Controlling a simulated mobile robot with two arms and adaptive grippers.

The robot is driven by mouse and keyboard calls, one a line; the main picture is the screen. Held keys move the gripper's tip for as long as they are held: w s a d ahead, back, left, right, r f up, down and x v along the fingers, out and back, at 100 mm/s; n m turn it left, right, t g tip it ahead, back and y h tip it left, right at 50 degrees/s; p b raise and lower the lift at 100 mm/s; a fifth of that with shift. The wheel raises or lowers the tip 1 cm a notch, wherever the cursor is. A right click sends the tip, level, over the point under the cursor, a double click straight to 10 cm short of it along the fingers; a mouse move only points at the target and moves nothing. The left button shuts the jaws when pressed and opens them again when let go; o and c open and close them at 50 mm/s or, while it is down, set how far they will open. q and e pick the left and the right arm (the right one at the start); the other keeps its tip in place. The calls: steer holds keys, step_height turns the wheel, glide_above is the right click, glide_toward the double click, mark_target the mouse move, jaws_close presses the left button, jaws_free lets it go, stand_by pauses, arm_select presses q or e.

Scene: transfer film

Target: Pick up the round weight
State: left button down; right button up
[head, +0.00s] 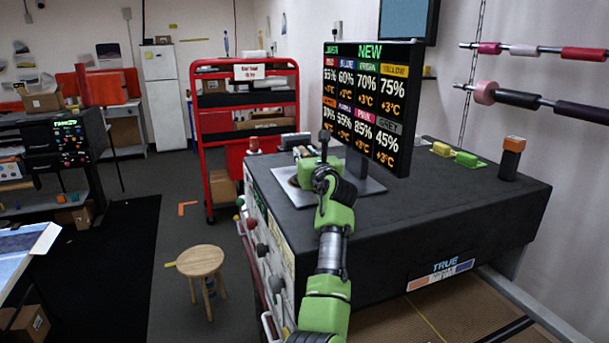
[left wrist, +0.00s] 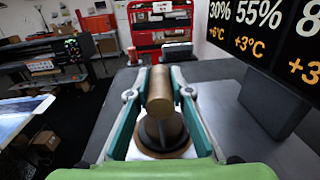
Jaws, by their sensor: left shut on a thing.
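The round weight shows in the left wrist view as a brown cylindrical top (left wrist: 160,90) above a wider, dark round part. It is between the two fingers of my left gripper (left wrist: 160,76), which is shut on it. A pale plate (left wrist: 133,151) lies beneath; I cannot tell whether the weight touches it. In the head view my left gripper (head: 313,166) is over the left part of the black worktop, at the light plate (head: 290,181) beside the sign. There the gripper mostly hides the weight. My right gripper is not in view.
A price sign (head: 373,103) stands on the black worktop (head: 440,205) just right of my gripper. Yellow and green blocks (head: 466,159) and an orange-topped dark post (head: 511,158) stand farther right. A wooden stool (head: 201,262) and red rack (head: 200,135) are to the left.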

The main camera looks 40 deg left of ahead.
arm_select(q)
steer(key=shift+a+r, duration=0.1)
steer(key=shift+r+b, duration=0.45)
steer(key=shift+r, duration=0.05)
step_height(320, 180, up, 2)
steer(key=shift+s+r+b, duration=0.1)
steer(key=shift+r+b, duration=0.1)
steer(key=shift+b, duration=0.5)
steer(key=s+d+r+b, duration=0.2)
steer(key=s+r, duration=0.2)
steer(key=s, duration=0.2)
steer(key=s+d+r+b, duration=0.2)
steer(key=s+r, duration=0.3)
steer(key=s, duration=0.2)
steer(key=shift+r+b, duration=0.25)
steer(key=shift+b, duration=0.05)
